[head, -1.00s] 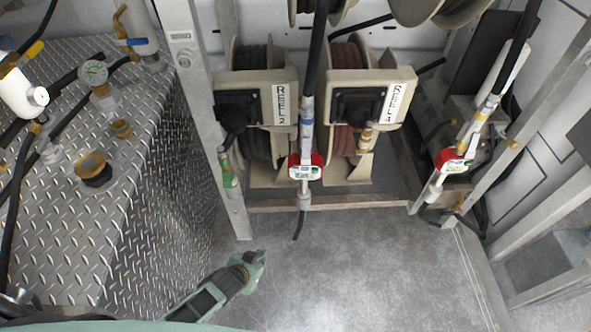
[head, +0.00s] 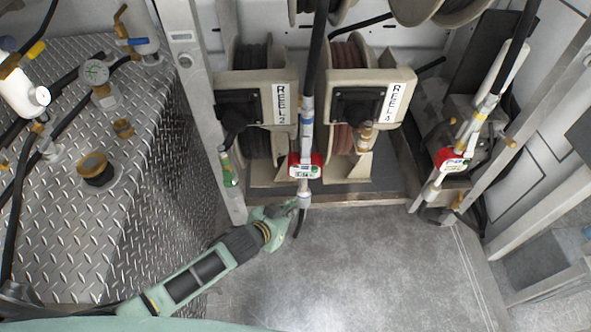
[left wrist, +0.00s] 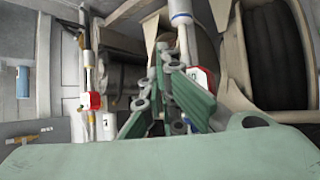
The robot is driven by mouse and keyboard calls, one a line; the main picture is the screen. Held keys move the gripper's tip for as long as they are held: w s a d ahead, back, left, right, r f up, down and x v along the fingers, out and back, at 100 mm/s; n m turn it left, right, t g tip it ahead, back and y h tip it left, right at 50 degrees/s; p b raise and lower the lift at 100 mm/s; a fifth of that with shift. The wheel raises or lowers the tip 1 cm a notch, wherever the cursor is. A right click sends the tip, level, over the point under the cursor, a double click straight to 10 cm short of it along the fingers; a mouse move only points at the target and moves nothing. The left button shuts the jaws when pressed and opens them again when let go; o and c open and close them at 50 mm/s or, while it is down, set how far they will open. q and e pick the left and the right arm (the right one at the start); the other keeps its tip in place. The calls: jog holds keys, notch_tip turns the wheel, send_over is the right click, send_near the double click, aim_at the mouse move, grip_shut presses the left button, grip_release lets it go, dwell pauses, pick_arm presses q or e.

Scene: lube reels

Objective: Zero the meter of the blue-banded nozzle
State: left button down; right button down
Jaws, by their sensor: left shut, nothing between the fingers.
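The blue-banded nozzle (head: 307,130) hangs upright in front of the reels in the middle of the head view. Its meter (head: 305,166) is red with a white face and a small display, too small to read. The nozzle's blue band also shows in the left wrist view (left wrist: 181,18), with the red meter (left wrist: 203,78) partly hidden behind my fingers. My left gripper (head: 290,207) is shut and empty, just below and left of the meter, close to the nozzle's lower end. I cannot tell whether it touches it. My right gripper is not in view.
A yellow-banded nozzle with a red meter (head: 453,160) hangs at the right. A green-banded nozzle (head: 228,170) hangs left by the post (head: 205,110). Reel 2 (head: 256,100) and Reel 4 (head: 367,100) stand behind. A diamond-plate tank (head: 100,230) fills the left. The floor in front is clear.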

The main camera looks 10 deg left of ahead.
aim_at(296, 169)
pick_arm(q)
jog(key=w+a+b, duration=0.1)
jog(key=w+b, duration=0.2)
jog(key=w, duration=0.5)
jog(key=shift+w+a+b, duration=0.15)
jog(key=shift+w+b, duration=0.2)
jog(key=shift+b, duration=0.05)
jog(key=shift+w, duration=0.15)
dwell(1.1)
jog(key=shift+w, duration=0.3)
jog(key=shift+w+a, duration=0.15)
jog(key=shift+w, duration=0.4)
dwell(0.6)
jog(key=shift+s, duration=0.1)
jog(key=shift+s+p, duration=0.55)
jog(key=shift+s, duration=0.4)
